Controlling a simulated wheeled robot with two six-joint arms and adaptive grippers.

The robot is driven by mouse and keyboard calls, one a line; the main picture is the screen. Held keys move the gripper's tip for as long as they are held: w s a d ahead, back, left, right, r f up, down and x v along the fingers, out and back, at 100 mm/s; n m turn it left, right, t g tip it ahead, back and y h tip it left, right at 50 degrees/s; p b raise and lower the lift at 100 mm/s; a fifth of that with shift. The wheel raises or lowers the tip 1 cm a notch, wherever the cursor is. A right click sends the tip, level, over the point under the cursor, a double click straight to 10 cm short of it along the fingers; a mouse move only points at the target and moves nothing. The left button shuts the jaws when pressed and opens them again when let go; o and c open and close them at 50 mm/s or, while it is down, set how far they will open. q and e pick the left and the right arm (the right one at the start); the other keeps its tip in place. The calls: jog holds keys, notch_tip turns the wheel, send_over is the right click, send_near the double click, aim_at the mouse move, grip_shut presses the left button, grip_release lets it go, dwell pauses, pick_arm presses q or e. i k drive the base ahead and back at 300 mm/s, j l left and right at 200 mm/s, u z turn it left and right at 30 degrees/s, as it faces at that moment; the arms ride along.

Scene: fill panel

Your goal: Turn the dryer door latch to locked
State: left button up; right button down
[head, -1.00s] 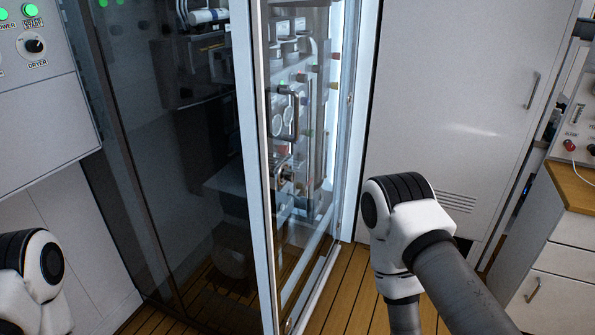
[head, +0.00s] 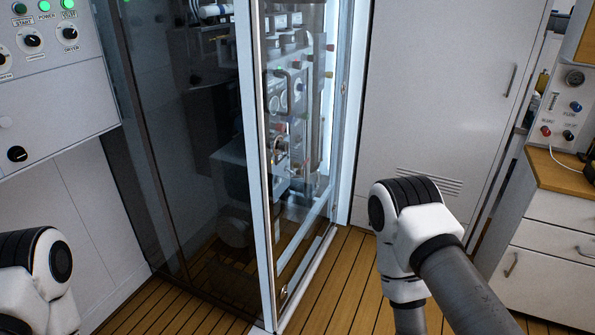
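A tall cabinet with a dark glass side (head: 185,150) and a pale frame (head: 252,160) stands at the centre of the head view. Equipment and pipes show inside its lit interior (head: 300,130). On the grey control panel (head: 60,100) at the upper left is a black knob (head: 68,33) whose label seems to read DRYER. I cannot make out a door latch for certain. Parts of my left arm show at the lower left and of my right arm at the lower right. Both grippers are outside the picture.
A closed grey door (head: 435,90) with vent slots is right of the cabinet. A drawer unit (head: 555,220) with a wooden top stands at the far right, below a small instrument panel (head: 560,115). Bare plank floor (head: 335,285) lies between the cabinet and my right arm.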

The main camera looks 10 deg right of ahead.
aim_at(283, 146)
jog(key=k+u, duration=0.15)
jog(key=u, duration=0.3)
jog(key=k+u, duration=0.15)
jog(key=u, duration=0.25)
jog(key=k+j+u, duration=0.1)
jog(key=u, duration=0.35)
jog(key=k+j+u, duration=0.1)
jog(key=u, duration=0.35)
jog(key=l, duration=2.2)
jog(key=l+u, duration=0.1)
jog(key=l, duration=2.1)
jog(key=k, duration=0.05)
